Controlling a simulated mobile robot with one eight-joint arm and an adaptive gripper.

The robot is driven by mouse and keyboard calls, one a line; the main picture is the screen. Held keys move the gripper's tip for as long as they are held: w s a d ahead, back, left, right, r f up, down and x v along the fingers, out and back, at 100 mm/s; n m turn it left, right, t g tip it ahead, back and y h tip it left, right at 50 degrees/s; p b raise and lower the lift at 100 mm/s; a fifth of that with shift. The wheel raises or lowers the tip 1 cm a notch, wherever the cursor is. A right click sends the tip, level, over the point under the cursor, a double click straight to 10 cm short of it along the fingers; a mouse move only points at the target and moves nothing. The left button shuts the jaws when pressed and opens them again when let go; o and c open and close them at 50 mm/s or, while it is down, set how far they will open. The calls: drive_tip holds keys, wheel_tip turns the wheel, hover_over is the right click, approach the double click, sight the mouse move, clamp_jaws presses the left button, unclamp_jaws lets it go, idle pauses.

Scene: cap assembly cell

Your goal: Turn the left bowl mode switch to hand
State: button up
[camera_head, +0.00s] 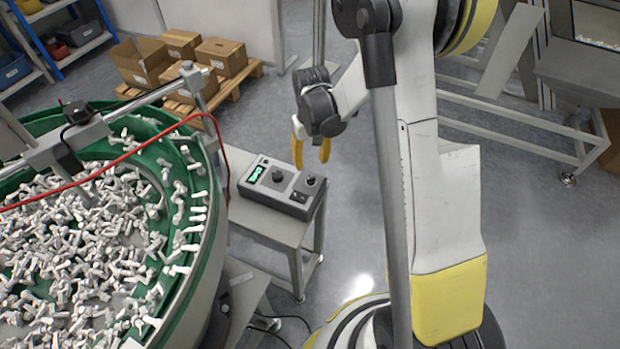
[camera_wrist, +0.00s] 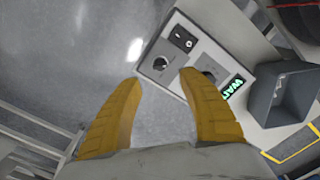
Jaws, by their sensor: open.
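A grey control box (camera_head: 281,187) stands on a small stand beside the bowl. A small round switch (camera_head: 312,181) sits at its right end; it also shows in the wrist view (camera_wrist: 160,64), just beyond and between my fingertips. A black rocker switch (camera_wrist: 183,39) is beside it. A larger dark knob (camera_wrist: 207,73) lies near the green display (camera_wrist: 232,88), partly hidden by my right finger. Which control is the mode switch, and its lettering, I cannot tell. My gripper (camera_head: 311,148), with yellow fingers, is open and empty, above the box and apart from it; its fingertips show in the wrist view (camera_wrist: 160,77).
A green-lined feeder bowl (camera_head: 207,205) full of white parts stands left of the box. A red cable (camera_head: 130,152) runs over it. Cardboard boxes (camera_head: 140,65) sit on a pallet behind. A dark grey bin-like fixture (camera_wrist: 285,95) is beyond the display. Floor right of the stand is clear.

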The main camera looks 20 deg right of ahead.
sight(311, 178)
wheel_tip(311, 178, down, 9)
drive_tip(key=b, duration=0.3)
drive_tip(key=shift+r, duration=0.1)
clamp_jaws()
